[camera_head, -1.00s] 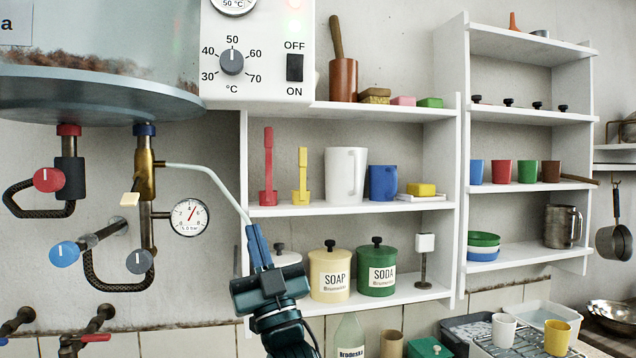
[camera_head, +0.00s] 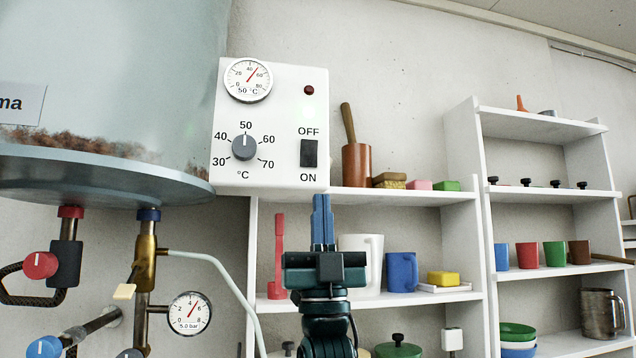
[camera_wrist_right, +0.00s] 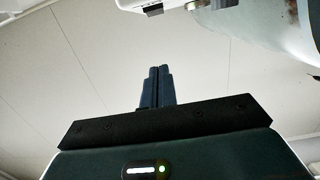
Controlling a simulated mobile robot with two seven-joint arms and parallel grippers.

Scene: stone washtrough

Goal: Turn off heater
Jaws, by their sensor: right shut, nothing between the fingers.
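The white heater control box (camera_head: 262,178) hangs on the wall beside the big heater tank (camera_head: 110,80). Its black rocker switch (camera_head: 309,153) sits at the lower right between OFF and ON; its tilt is unclear. The red lamp (camera_head: 308,90) above looks dark, with a faint green glow under it. My right gripper (camera_head: 322,198) points up, fingers together and empty, just under the box's lower right edge and below the switch in the picture. In the right wrist view the shut fingers (camera_wrist_right: 158,70) point toward the top. My left gripper is not in view.
The dial (camera_head: 245,147) points to 50. A white shelf (camera_head: 430,197) with a mortar (camera_head: 356,165), a white jug (camera_head: 370,245) and a blue mug (camera_head: 401,271) stands behind and right of my gripper. Pipes, valves and a pressure gauge (camera_head: 190,313) are at lower left.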

